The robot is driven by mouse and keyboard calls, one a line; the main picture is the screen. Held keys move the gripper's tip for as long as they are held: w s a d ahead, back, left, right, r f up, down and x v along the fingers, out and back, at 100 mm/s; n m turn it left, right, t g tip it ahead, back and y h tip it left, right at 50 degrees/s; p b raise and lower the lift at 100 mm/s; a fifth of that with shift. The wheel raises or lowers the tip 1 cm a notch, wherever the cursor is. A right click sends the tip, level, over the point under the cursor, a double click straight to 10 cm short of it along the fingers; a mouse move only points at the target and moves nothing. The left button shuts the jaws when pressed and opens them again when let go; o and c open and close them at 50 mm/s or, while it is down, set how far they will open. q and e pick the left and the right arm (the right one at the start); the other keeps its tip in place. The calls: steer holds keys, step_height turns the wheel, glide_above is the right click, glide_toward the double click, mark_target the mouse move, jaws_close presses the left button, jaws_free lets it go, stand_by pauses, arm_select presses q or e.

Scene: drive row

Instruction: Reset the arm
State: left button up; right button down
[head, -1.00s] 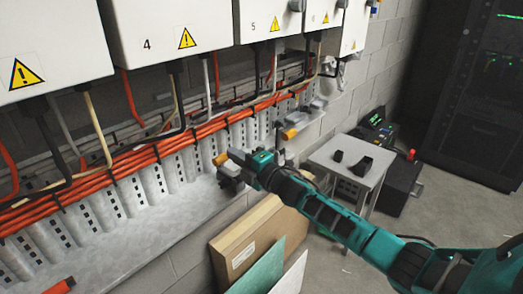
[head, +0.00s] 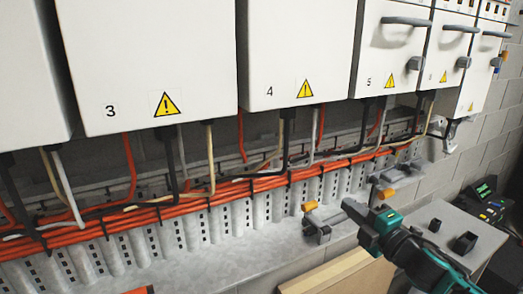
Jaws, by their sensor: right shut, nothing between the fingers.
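My right arm comes in from the lower right, teal and black. Its gripper (head: 352,208) is shut and empty, in front of the cable ledge below the cabinets. Just left of its fingertips is a grey bracket with an orange end (head: 311,206); I cannot tell if they touch. A similar grey piece with an orange end (head: 385,194) is behind the gripper to the right. My left gripper is not in view.
White numbered cabinets (head: 295,50) hang above, with cables dropping to an orange cable bundle (head: 220,190). A grey ledge (head: 215,265) runs below.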

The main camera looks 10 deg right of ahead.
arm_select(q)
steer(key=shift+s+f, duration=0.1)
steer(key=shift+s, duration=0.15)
arm_select(e)
steer(key=s+a+f+m+g+h, duration=0.2)
steer(key=s+a+f+m, duration=0.3)
steer(key=s+f+m, duration=0.4)
steer(key=s+a+f+m+g+h, duration=0.2)
steer(key=s+a+f+m+g, duration=0.2)
steer(key=s+f+m, duration=0.5)
steer(key=s+a+f, duration=0.1)
steer(key=s+f, duration=0.5)
steer(key=shift+s+a+f+m+g, duration=0.3)
steer(key=shift+s+a+m+g, duration=0.05)
steer(key=shift+s+m+g, duration=0.05)
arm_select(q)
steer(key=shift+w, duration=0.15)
